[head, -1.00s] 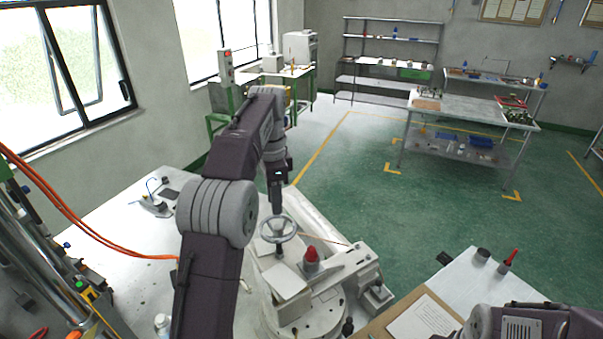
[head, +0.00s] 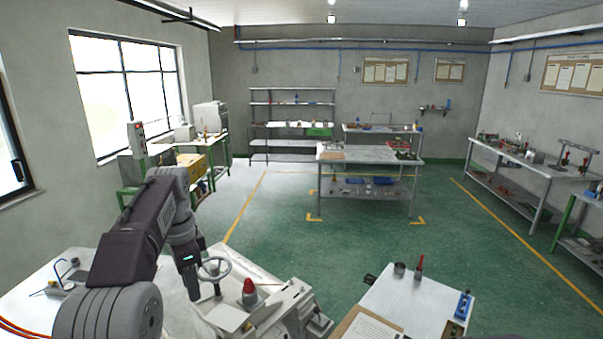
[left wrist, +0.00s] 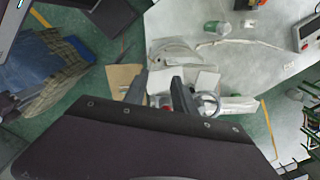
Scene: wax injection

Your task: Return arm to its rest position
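My left arm comes in from the lower left in the head view, with its elbow raised. Its gripper (head: 192,288) points down, just left of the grey handwheel (head: 214,268) of the wax machine in the picture. In the left wrist view, the two dark fingers (left wrist: 160,92) stand apart with nothing held between them. The handwheel also shows there (left wrist: 208,103), beyond the fingers. A machine part with a red knob (head: 249,289) stands right of the handwheel. My right gripper is not in view.
A small white table (head: 425,300) with a clipboard (head: 368,327), a grey cup (head: 399,268) and a red-tipped tool (head: 419,266) stands at the lower right. A workbench (head: 370,155) and a shelf rack (head: 291,105) stand farther back. The green floor between is clear.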

